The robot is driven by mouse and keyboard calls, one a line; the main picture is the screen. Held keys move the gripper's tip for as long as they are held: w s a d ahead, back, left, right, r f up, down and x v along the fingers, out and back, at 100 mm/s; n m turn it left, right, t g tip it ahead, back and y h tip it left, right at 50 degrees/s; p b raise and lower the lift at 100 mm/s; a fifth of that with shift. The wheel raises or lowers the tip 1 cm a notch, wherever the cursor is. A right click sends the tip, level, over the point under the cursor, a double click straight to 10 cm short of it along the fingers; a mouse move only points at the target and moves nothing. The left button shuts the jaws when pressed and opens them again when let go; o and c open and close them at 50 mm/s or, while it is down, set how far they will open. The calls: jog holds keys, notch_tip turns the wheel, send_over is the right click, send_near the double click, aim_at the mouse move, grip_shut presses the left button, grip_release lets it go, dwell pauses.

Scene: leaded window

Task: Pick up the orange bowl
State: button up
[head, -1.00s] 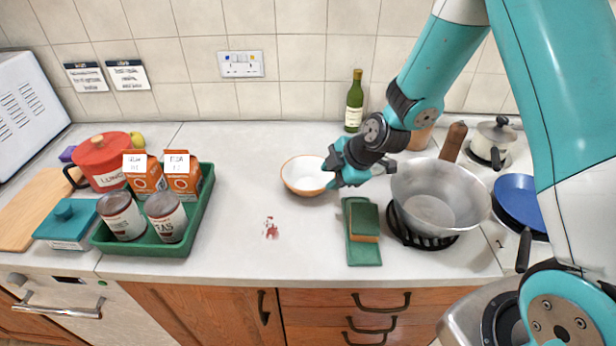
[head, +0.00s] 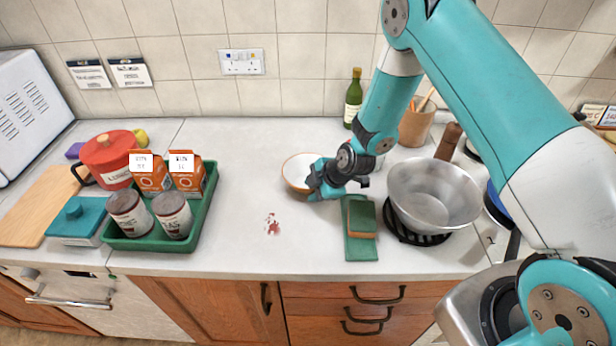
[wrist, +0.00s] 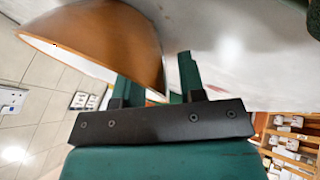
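The orange bowl (head: 296,168), white inside, sits upright on the white counter in the middle of the head view. My gripper (head: 318,186) is at its right side, close to the rim, and hides that part of the bowl. In the wrist view the orange outer wall of the bowl (wrist: 120,38) fills the upper left. Its pale edge runs down to my gripper's fingers (wrist: 160,82). The fingers stand apart, with part of the bowl's edge showing between them. Whether either finger touches the bowl, I cannot tell.
Right of the bowl lie a green cloth with a sponge (head: 361,222) and a grey pot (head: 433,195) on a black trivet. A green bottle (head: 353,100) stands behind. A green tray (head: 203,205) with cartons and cans is at left.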

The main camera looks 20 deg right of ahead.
jog(key=shift+c, duration=0.5)
grip_shut()
